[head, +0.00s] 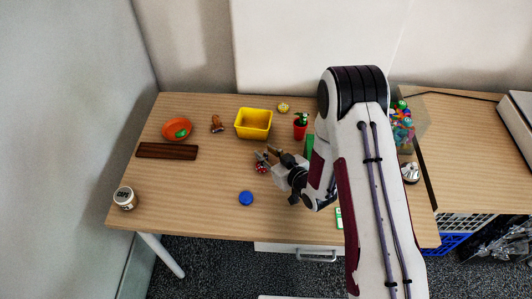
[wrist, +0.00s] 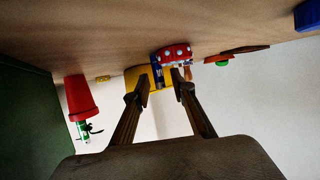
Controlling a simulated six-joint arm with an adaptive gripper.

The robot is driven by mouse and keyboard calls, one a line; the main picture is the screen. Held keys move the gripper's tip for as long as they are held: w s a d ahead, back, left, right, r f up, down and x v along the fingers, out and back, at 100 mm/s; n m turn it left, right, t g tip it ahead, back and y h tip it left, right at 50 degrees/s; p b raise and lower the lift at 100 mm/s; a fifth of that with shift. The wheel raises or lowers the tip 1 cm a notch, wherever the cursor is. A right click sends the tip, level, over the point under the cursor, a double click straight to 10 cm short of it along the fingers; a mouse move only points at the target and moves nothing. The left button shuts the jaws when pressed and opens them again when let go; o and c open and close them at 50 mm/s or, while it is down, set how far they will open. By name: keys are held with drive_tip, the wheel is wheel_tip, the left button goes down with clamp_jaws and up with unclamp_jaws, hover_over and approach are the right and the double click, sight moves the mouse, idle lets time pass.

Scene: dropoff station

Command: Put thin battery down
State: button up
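My gripper (head: 267,155) is low over the middle of the table, with its two dark fingers apart. In the wrist view my gripper (wrist: 163,80) shows a gap between the fingertips. A red object with white dots (wrist: 172,52) lies just beyond the tips; it also shows by the fingers in the head view (head: 262,168). A small dark blue piece (wrist: 158,73) shows beside the left fingertip; I cannot tell whether it is the thin battery or whether it touches the finger. No battery is clearly recognisable in either view.
A yellow bin (head: 253,133) stands behind the gripper, and a red potted plant (head: 300,130) to its right. A blue disc (head: 246,198) lies in front. An orange bowl (head: 170,130), a brown board (head: 160,151) and a jar (head: 125,198) are left.

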drive_tip(key=shift+v, duration=5.7)
drive_tip(key=shift+o, duration=0.6)
drive_tip(key=shift+a, duration=0.1)
